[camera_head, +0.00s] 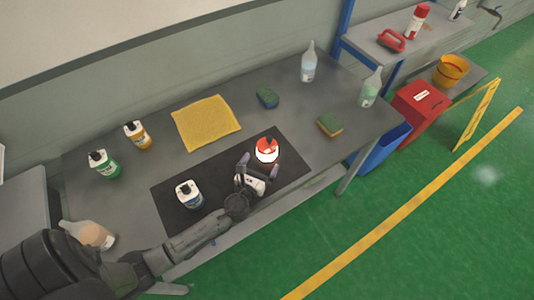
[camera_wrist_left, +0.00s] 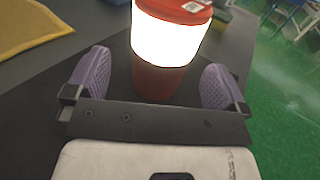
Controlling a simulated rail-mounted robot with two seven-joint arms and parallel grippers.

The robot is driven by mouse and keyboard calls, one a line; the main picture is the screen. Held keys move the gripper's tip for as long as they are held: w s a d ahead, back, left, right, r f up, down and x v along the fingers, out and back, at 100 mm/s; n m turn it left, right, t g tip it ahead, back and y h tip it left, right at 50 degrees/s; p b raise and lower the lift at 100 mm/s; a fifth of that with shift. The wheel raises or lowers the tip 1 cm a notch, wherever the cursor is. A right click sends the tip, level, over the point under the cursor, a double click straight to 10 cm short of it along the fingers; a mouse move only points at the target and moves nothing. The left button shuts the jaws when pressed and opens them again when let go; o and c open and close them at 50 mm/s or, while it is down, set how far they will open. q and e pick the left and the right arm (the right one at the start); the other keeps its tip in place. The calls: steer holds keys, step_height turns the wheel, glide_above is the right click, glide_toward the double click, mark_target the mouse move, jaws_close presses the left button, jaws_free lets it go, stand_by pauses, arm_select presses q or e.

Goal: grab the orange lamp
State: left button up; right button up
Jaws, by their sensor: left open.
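The orange lamp (camera_head: 267,150) stands upright on the black mat (camera_head: 292,158) on the grey table. It has a red-orange top and base and a bright glowing white middle. My left gripper (camera_head: 258,170) is open just in front of the lamp. In the left wrist view the lamp (camera_wrist_left: 168,45) stands between and a little beyond the two purple fingertips of my left gripper (camera_wrist_left: 157,85), with a gap on each side. The top of the lamp is cut off at the frame edge there. My right gripper does not show.
A white bottle with a dark cap (camera_head: 189,194) stands on the mat left of my gripper. A yellow cloth (camera_head: 206,122), two sponges (camera_head: 267,97) (camera_head: 330,124) and several bottles lie or stand around the table. A red bin (camera_head: 420,102) stands right of the table.

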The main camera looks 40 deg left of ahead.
arm_select(q)
steer(key=shift+x, duration=2.45)
steer(key=shift+d+f, duration=0.15)
steer(key=shift+c, duration=0.4)
steer(key=c, duration=1)
steer(key=shift+c, duration=0.8)
